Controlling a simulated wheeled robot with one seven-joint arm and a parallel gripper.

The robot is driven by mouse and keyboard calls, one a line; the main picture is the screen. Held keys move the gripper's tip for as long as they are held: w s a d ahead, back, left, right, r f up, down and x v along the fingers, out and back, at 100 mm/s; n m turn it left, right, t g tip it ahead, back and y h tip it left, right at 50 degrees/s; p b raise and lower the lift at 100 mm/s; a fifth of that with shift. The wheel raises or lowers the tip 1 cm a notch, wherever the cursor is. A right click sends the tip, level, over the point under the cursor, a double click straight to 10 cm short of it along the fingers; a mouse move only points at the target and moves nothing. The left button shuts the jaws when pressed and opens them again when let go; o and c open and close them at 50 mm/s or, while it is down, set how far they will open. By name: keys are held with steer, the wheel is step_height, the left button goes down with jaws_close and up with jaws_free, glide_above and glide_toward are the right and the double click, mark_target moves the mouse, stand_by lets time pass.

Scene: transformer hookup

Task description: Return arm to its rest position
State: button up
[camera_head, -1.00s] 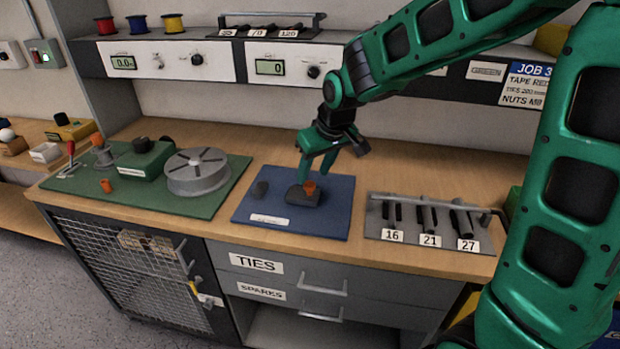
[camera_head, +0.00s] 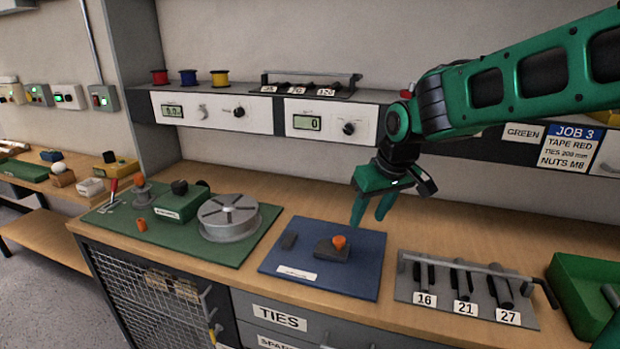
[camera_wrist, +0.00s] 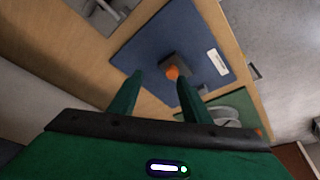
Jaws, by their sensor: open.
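My gripper (camera_head: 372,209) is open and empty. In the head view it hangs above the back right part of the blue mat (camera_head: 364,277), clear of the bench. Its two green fingers also show spread apart in the wrist view (camera_wrist: 158,92). A dark grey block with an orange piece (camera_head: 339,242) on it sits on the blue mat. The orange piece shows beyond and between the fingertips in the wrist view (camera_wrist: 172,72), with a visible gap to them.
A green board (camera_head: 262,245) with a grey round drum (camera_head: 229,216) lies to the left. A rack of numbered tools (camera_head: 468,287) and a green bin (camera_head: 582,285) stand to the right.

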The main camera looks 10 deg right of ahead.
steer(key=s+d+f+m+g+h, duration=0.15)
steer(key=s+d+m, duration=0.35)
steer(key=s+d, duration=1)
steer(key=s+d+f+m+g, duration=0.1)
steer(key=s+m, duration=0.1)
steer(key=s, duration=0.5)
steer(key=s+d+f+m+g, duration=0.1)
steer(key=s+d+f+m, duration=0.1)
steer(key=s, duration=0.5)
steer(key=shift+d+y, duration=0.25)
steer(key=shift+y, duration=0.2)
steer(key=shift+w+f+g, duration=0.25)
steer(key=shift+w, duration=0.4)
